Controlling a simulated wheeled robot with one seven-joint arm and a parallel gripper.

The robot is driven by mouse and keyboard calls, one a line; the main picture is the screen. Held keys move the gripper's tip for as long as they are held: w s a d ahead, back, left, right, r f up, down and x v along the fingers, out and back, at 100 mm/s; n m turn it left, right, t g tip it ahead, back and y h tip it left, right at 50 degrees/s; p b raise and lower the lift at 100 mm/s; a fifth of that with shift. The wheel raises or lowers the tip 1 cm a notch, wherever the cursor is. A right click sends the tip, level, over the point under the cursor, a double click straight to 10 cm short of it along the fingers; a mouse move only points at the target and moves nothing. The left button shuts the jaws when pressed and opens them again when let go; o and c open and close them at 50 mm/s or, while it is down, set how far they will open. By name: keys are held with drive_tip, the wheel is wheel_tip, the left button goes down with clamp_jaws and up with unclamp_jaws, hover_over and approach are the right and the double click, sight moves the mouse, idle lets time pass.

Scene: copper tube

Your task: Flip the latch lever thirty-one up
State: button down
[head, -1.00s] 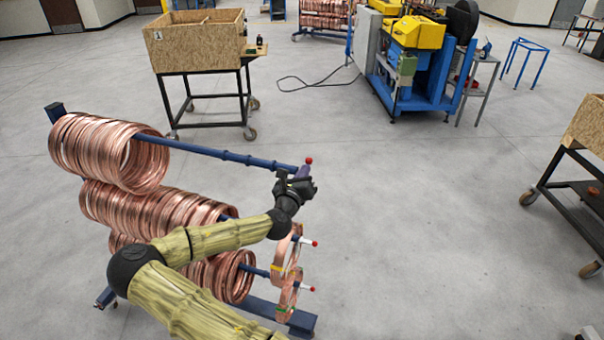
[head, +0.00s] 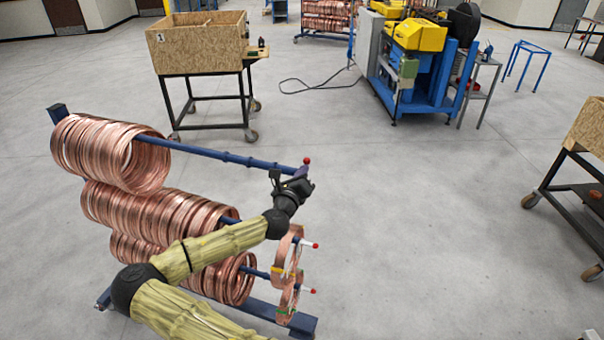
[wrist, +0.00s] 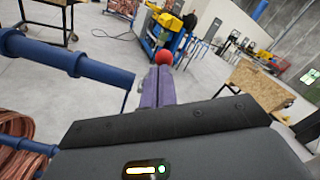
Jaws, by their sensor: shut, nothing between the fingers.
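The rack's top blue rod (head: 225,155) ends at a lever with a red ball tip (head: 307,160); the ball also shows in the wrist view (wrist: 164,58). I take this for latch lever thirty-one, though no number is readable. My gripper (head: 303,172) is at the rod's end, with its purple fingers (wrist: 158,82) shut together and empty. The ball shows just beyond and above the fingertips; I cannot tell whether they touch. The lever's shaft is hidden, so its angle is unclear.
Copper coils (head: 160,208) hang on the rack, below and left of my gripper. Two lower levers with red tips (head: 315,246) stick out to the right. A wooden bin on a cart (head: 197,50) stands behind.

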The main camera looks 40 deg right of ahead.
drive_tip(key=shift+f, duration=0.1)
drive_tip(key=s+d+f+b+v, duration=0.1)
drive_tip(key=b+v, duration=0.4)
drive_tip(key=v, duration=0.7)
drive_tip(key=shift+s+a+f, duration=0.3)
drive_tip(key=shift+s+f, duration=0.15)
drive_tip(key=shift+f, duration=0.05)
drive_tip(key=shift+f, duration=0.1)
